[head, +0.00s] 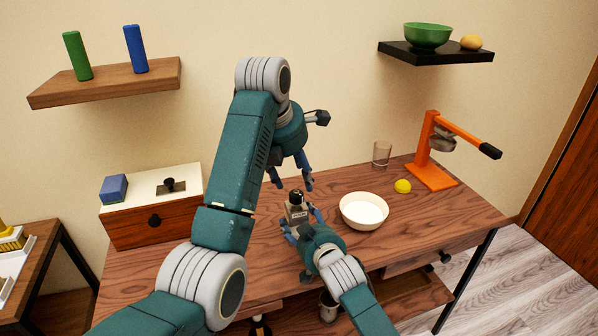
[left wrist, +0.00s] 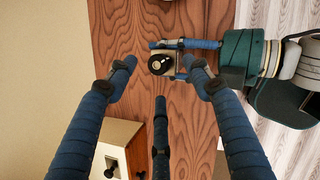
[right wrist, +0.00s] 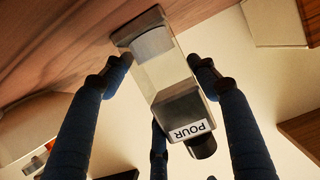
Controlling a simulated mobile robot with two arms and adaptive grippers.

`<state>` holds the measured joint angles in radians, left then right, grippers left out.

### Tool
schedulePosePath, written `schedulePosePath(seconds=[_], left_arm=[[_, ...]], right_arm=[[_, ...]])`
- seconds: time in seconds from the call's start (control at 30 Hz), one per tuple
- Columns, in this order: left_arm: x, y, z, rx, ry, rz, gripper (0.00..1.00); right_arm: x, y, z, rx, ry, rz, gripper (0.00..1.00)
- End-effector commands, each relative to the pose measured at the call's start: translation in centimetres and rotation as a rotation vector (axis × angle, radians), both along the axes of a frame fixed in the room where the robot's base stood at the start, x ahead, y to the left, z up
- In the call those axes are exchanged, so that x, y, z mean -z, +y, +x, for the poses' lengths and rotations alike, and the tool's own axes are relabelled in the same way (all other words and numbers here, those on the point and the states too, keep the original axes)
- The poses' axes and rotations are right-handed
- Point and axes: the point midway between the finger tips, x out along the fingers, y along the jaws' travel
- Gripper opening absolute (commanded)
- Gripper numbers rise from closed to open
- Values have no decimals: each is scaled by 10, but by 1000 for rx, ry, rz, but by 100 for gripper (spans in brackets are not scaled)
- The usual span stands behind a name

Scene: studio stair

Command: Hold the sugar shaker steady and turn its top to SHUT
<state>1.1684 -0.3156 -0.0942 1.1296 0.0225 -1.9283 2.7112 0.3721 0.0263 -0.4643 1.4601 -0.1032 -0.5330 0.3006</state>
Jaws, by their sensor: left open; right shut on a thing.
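The sugar shaker (head: 297,213) stands upright on the wooden table, with a grey top and a dark knob. In the right wrist view the shaker (right wrist: 165,73) has a clear body, and a label on its top reads POUR. My right gripper (head: 304,222) is shut on the shaker's body, one finger on each side. My left gripper (head: 291,184) is open and empty above the shaker. In the left wrist view the shaker's top (left wrist: 161,65) lies between and beyond my left fingertips, apart from them.
A white bowl (head: 347,216) stands close to the right of the shaker. A lemon (head: 403,186), a glass (head: 381,154) and an orange press (head: 428,165) are further right. A drawer box (head: 150,232) with a blue block stands at the left. Shelves hang above.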

Motion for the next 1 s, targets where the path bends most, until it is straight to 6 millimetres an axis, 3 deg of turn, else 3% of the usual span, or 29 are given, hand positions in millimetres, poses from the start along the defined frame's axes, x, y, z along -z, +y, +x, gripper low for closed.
schedulePosePath(seconds=[0.5,1.0], left_arm=[[-21,-41,-3,1208,-206,475,51],[-27,-57,-8,2364,-323,880,51]], right_arm=[[1,-1,0,1,2,-3,27],[2,-1,0,1,2,-3,27]])
